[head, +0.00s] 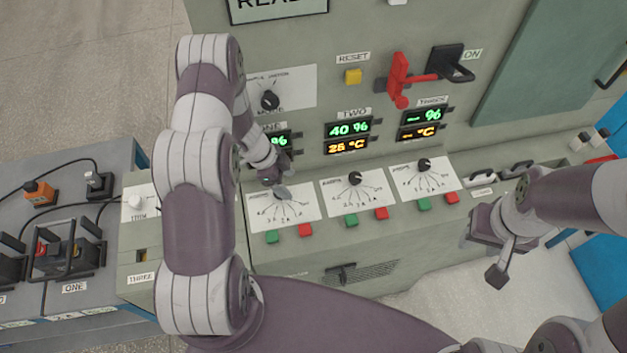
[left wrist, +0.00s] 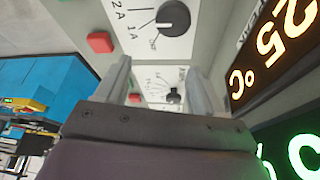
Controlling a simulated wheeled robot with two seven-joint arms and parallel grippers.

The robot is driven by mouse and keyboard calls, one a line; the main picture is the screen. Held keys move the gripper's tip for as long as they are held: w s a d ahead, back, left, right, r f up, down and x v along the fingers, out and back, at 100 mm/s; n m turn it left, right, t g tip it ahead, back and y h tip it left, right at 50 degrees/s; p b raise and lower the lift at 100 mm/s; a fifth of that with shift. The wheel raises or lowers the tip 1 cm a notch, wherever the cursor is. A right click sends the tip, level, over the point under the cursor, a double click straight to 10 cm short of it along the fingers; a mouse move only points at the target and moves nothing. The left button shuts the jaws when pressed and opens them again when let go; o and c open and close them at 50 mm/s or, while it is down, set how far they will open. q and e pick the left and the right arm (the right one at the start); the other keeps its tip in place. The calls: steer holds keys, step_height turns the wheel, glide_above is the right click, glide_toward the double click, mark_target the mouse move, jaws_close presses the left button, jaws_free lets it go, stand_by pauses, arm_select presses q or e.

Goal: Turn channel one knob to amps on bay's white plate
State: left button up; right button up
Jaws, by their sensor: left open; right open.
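The white plate of channel one (head: 295,210) lies on the sloping ledge at the left of three similar plates, with a printed dial. Its knob is hidden behind my left gripper (head: 279,183), which is open right over the plate's upper part; contact cannot be told. In the left wrist view the open left gripper (left wrist: 158,78) has a black knob (left wrist: 174,96) on a farther plate showing between its fingers. A nearer black knob (left wrist: 173,18) is above them on a plate marked 1A and 2A. My right gripper (head: 489,255) is open and empty, right of the ledge.
Channel two (head: 355,179) and channel three (head: 424,165) knobs are to the right. Green (head: 272,237) and red (head: 305,230) buttons line the ledge's front. Another plate (head: 295,85) with a black knob (head: 270,100) is higher up. A red lever (head: 398,80) juts out.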

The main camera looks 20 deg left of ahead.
arm_select(q)
steer(key=d+r+b, duration=0.1)
steer(key=d+r, duration=0.4)
steer(key=d, duration=0.4)
steer(key=shift+w+r, duration=0.15)
steer(key=shift+r, duration=0.1)
steer(key=shift+d, duration=0.1)
steer(key=s+a+r+n+y+b, duration=0.3)
steer(key=s+a+n+y, duration=0.25)
steer(key=a+n, duration=0.3)
steer(key=s+d+r+n+h+b, duration=0.1)
steer(key=s+d+r+n+b, duration=0.4)
steer(key=s, duration=0.3)
steer(key=shift+s+d+r+n, duration=0.35)
steer(key=shift+d+n, duration=0.05)
steer(key=shift+n, duration=0.15)
